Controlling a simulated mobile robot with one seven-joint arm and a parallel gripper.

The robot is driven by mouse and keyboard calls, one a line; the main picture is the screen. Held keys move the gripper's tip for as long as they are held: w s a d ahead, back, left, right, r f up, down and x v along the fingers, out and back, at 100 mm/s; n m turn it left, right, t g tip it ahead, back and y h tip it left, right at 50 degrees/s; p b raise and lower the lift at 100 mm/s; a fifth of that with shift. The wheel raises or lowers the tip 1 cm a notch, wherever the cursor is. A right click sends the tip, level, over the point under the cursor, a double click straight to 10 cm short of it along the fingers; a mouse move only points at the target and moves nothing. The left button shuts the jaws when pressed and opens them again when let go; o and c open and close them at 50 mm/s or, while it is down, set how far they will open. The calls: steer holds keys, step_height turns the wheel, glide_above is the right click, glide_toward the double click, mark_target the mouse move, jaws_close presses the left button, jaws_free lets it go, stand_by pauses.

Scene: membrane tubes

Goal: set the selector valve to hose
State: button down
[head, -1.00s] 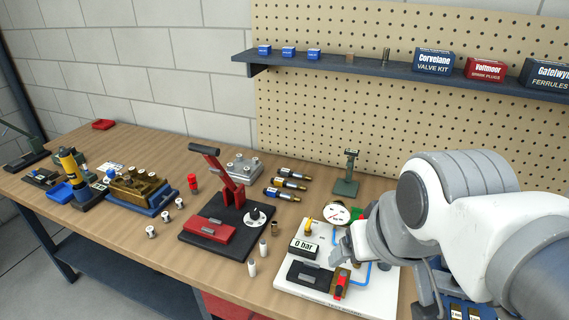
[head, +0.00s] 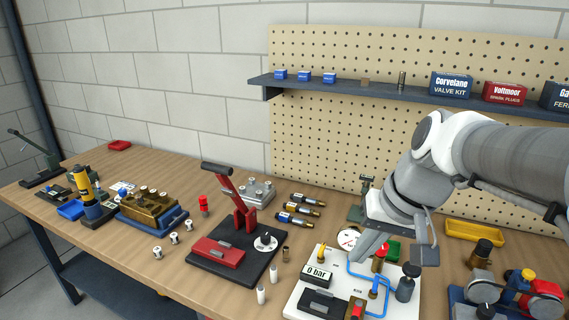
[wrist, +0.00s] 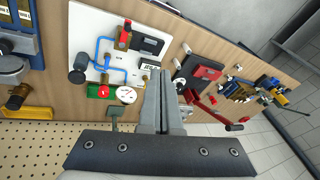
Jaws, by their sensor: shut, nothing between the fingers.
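A white panel (head: 301,292) on the bench carries blue piping, a black block reading "0 bar" (head: 317,273), a round white gauge (head: 349,238) and several small coloured handles. One is a blue fitting (head: 375,285) in the piping; another is a yellow handle (head: 321,253). A black knob on a white dial (head: 265,242) sits on the black base of the red-lever device. I cannot read which part is the selector valve or its setting. My gripper (head: 362,252) is shut and empty above the panel, near the gauge. The wrist view shows its closed fingers (wrist: 160,78) beside the panel.
The red lever (head: 233,192) stands up left of the panel. A dark cylinder (head: 407,282) rises at the panel's right. A yellow tray (head: 474,231) and a blue-based device (head: 470,312) lie further right. Loose small parts lie between the red-lever device and the panel.

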mark_target(322, 253)
steer(key=w+d+f+m+y+b, duration=0.1)
steer(key=w+d+f+y+b, duration=0.2)
steer(key=w+d+f, duration=0.3)
steer(key=w+d+f+m+y+b, duration=0.2)
steer(key=w+d+f+b, duration=0.2)
steer(key=w+f, duration=0.7)
steer(key=w+d, duration=0.2)
steer(key=shift+w+d+f+m+t+y+b, duration=0.3)
steer(key=shift+w+d+t+y, duration=0.05)
steer(key=shift+t+y, duration=0.05)
steer(key=x, duration=0.9)
steer(key=shift+w+a+f+b, duration=0.1)
steer(key=shift+a+f+b, duration=0.15)
steer(key=shift+b, duration=0.15)
steer(key=a, duration=0.1)
steer(key=w+a, duration=0.1)
steer(key=a, duration=0.1)
steer(key=shift+w+f, duration=0.1)
steer(key=shift+w, duration=0.15)
steer(key=shift+w+a, duration=0.25)
steer(key=shift+a, duration=0.15)
